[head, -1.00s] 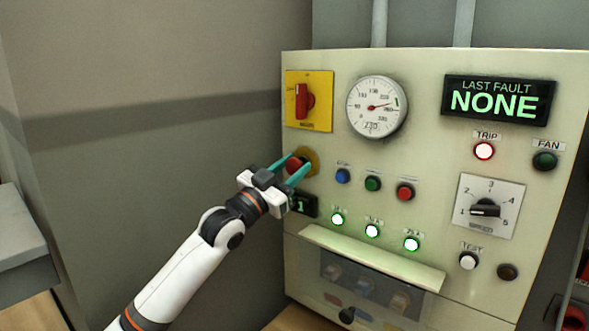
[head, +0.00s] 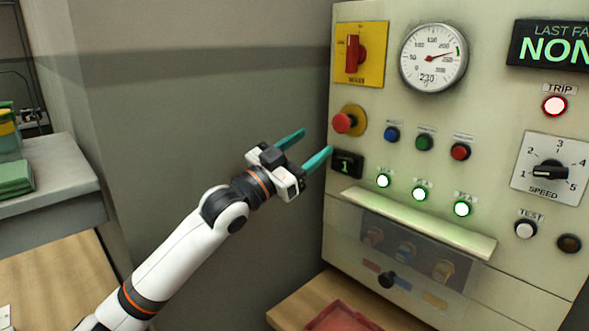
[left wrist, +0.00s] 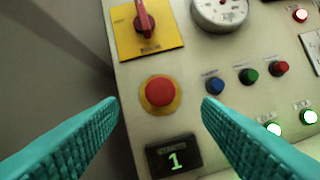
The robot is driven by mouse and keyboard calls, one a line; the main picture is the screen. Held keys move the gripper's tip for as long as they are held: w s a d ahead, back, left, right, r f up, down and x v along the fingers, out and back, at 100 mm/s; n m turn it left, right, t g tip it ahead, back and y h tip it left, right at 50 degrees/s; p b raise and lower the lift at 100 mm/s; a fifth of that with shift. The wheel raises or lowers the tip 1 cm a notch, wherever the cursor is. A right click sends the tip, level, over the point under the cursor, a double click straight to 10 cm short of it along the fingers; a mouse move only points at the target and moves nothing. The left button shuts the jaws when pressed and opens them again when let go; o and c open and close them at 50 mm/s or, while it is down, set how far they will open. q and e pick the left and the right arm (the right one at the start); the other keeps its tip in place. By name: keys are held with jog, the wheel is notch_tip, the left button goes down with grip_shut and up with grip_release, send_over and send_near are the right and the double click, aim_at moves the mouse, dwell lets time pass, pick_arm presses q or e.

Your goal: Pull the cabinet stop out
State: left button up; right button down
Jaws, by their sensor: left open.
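The cabinet stop is a red mushroom button (head: 343,123) on a yellow round plate, at the left edge of the cream cabinet (head: 480,110). In the left wrist view the red button (left wrist: 159,91) sits ahead, between the two fingers in the picture. My left gripper (head: 311,145) is open and empty, with teal fingers pointing toward the cabinet. It is apart from the button, to its left and slightly lower in the head view. Nothing hides the button. My right gripper is not in view.
A red rotary switch (head: 352,54) on a yellow plate is above the stop; a small display (head: 347,163) reading 1 is below. Blue (head: 392,134), green (head: 424,142) and red (head: 461,151) buttons are to its right. A ledge (head: 420,222) juts out lower down.

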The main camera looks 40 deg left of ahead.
pick_arm(q)
jog(key=shift+b+v, duration=0.6)
jog(key=shift+v, duration=1.2)
